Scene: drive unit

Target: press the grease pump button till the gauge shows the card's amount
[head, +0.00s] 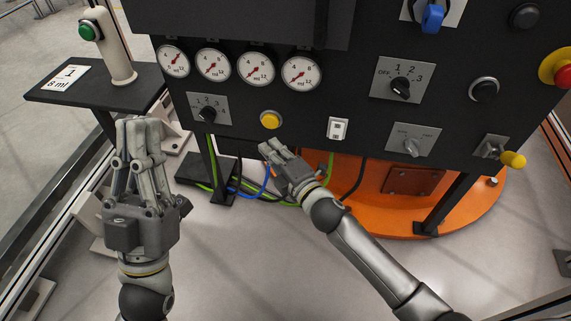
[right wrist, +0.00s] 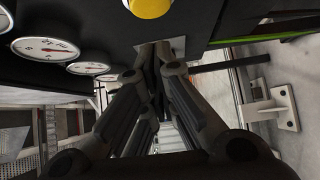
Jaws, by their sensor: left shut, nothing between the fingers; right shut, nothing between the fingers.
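A white card (head: 65,78) on the dark shelf at the left reads "1" and "8 ml". A row of several round white gauges with red needles crosses the panel; the leftmost gauge (head: 173,61) has its needle too small to read surely. A yellow button (head: 270,119) sits below the gauges; it also shows at the top of the right wrist view (right wrist: 152,7). No label tells me which button is the grease pump's. My right gripper (head: 267,149) is shut and empty, just below the yellow button, apart from it. My left gripper (head: 138,124) is shut and empty, before the shelf.
A black selector knob (head: 207,113) on a numbered plate is left of the yellow button. A white rocker switch (head: 338,129) is right of it. A post with a green button (head: 88,31) stands on the shelf. More knobs and a red emergency button (head: 565,75) are at the right.

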